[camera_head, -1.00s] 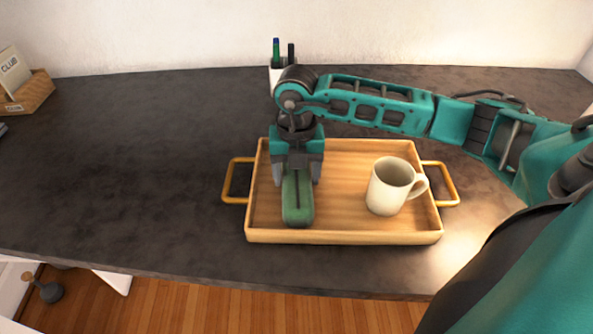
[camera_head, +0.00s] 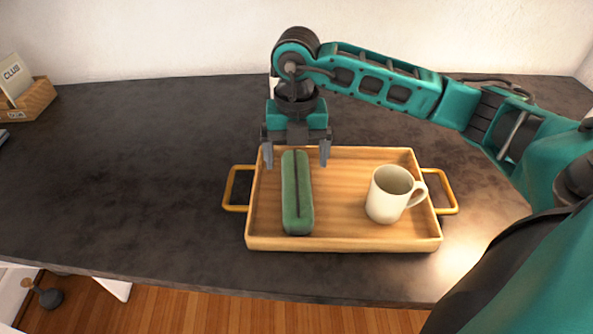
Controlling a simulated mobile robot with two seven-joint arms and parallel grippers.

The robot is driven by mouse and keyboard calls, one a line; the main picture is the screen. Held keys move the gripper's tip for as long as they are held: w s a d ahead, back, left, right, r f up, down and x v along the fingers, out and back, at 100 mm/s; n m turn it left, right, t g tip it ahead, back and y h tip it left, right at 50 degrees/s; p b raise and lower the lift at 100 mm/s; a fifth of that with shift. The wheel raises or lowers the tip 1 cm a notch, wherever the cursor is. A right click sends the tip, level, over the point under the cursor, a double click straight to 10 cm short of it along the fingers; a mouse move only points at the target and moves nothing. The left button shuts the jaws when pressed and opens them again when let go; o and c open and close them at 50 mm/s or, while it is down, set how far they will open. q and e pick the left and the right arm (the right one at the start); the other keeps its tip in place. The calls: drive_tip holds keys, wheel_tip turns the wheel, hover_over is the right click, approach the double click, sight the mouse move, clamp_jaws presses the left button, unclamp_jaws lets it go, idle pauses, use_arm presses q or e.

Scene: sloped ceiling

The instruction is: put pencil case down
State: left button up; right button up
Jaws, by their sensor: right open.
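The green pencil case (camera_head: 297,195) lies lengthwise in the left part of the wooden tray (camera_head: 345,244), with a dark zip line along its top. My right gripper (camera_head: 297,160) is open above the far end of the case, its fingers apart on either side, and it holds nothing. The whole length of the case shows in front of the gripper. My left gripper is not in view.
A white mug (camera_head: 388,195) stands in the right part of the tray. The tray has a brass handle at each side. A wooden box (camera_head: 30,100) with a card stands at the far left. The dark counter (camera_head: 120,170) left of the tray is clear.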

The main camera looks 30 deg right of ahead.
sight(296, 180)
wheel_tip(296, 180, up, 5)
idle(0.8)
